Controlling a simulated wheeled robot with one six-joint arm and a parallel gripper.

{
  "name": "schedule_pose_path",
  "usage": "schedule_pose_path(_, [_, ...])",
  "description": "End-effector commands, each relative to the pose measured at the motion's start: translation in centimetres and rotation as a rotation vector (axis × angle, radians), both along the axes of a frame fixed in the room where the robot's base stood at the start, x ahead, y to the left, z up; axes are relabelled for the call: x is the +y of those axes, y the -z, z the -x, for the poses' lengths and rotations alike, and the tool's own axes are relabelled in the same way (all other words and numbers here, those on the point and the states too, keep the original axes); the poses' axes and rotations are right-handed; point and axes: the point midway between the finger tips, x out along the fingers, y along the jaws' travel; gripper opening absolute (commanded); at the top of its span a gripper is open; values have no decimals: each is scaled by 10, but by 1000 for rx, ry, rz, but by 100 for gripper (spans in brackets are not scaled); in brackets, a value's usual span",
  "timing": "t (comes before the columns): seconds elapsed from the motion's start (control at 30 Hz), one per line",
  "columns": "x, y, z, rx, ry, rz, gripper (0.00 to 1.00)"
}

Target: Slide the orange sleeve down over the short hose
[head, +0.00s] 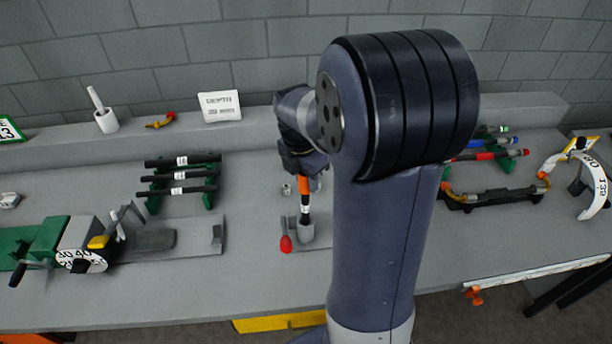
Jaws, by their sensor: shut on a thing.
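The orange sleeve (304,185) is upright under my gripper (304,173), which points down and is shut on its upper part. The short hose (305,209), black with a white label, stands upright directly below the sleeve, in a grey holder (307,236) on the bench. Sleeve and hose look in line, with the sleeve's lower edge at the hose's upper visible part. I cannot tell how far the sleeve goes over the hose. My fingertips are small and partly dark, and my arm hides the area to the right.
A red-tipped lever (286,244) is beside the holder. Black hoses (180,175) lie on a green rack at left, near a machine with a numbered dial (82,261). Coloured hoses (497,154) and a white gauge arc (596,190) are at right. Bare bench lies in front.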

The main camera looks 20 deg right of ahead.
Motion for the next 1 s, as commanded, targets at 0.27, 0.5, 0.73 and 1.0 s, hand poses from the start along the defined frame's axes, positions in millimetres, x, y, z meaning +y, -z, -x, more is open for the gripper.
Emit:
schedule_pose_path(0.27, [0,8,0,1,0,0,11])
schedule_pose_path(0.5, [0,14,0,1,0,0,11])
schedule_pose_path(0.73, [0,20,0,1,0,0,11])
schedule_pose_path(1.0, [0,26,0,0,0,0,11])
